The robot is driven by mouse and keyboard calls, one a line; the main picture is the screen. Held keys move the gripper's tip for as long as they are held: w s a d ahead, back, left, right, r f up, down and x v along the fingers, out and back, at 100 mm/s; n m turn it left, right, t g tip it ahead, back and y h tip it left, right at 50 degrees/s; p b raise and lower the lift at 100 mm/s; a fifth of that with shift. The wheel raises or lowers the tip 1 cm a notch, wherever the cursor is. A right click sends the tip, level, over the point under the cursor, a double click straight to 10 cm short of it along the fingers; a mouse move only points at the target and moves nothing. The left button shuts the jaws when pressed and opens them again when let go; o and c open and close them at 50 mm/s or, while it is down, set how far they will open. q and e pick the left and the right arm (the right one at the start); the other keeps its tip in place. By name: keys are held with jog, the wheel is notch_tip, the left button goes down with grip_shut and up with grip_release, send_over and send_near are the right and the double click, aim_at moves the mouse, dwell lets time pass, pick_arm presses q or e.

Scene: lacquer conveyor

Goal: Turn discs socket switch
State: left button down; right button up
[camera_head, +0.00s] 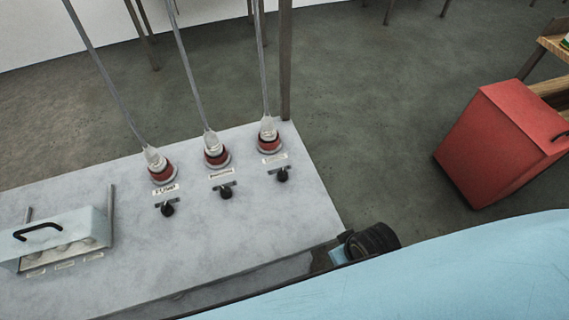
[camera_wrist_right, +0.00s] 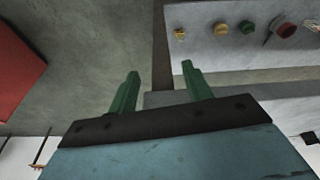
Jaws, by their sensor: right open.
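Three round red-and-white sockets with clear plugs and hanging cables stand in a row on a grey worktop (camera_head: 220,255) in the head view: a left socket (camera_head: 162,174), a middle socket (camera_head: 216,158) and a right socket (camera_head: 268,142). In front of each is a small label and a black switch: left switch (camera_head: 167,210), middle switch (camera_head: 226,193), right switch (camera_head: 283,175). The labels are too small to tell which socket is the discs one. My right gripper (camera_wrist_right: 160,70) has green fingers, apart and empty. My left gripper is out of view.
A pale box with a black handle (camera_head: 38,231) sits at the worktop's left. A red cabinet (camera_head: 497,143) stands on the floor at right. The right wrist view shows a panel (camera_wrist_right: 205,51) with coloured buttons beyond the fingers.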

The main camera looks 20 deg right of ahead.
notch_tip(320, 180, up, 10)
jog(key=w+f+p, duration=0.1)
jog(key=w+p, duration=0.1)
jog(key=shift+g+y, duration=0.4)
jog(key=shift+g, duration=0.2)
jog(key=w+a, duration=0.2)
jog(key=w, duration=0.2)
jog(key=w+a+r, duration=0.1)
jog(key=w+a, duration=0.1)
jog(key=w, duration=0.1)
jog(key=w+a+p, duration=0.1)
jog(key=w+a, duration=0.1)
jog(key=w, duration=0.2)
jog(key=shift+w+r, duration=0.3)
jog(key=shift+r, duration=0.05)
jog(key=g+h, duration=0.1)
jog(key=g, duration=0.1)
send_near(283, 172)
notch_tip(283, 172, down, 10)
jog(key=shift+r+b, duration=0.2)
jog(key=shift+b, duration=0.4)
jog(key=shift+s, duration=0.1)
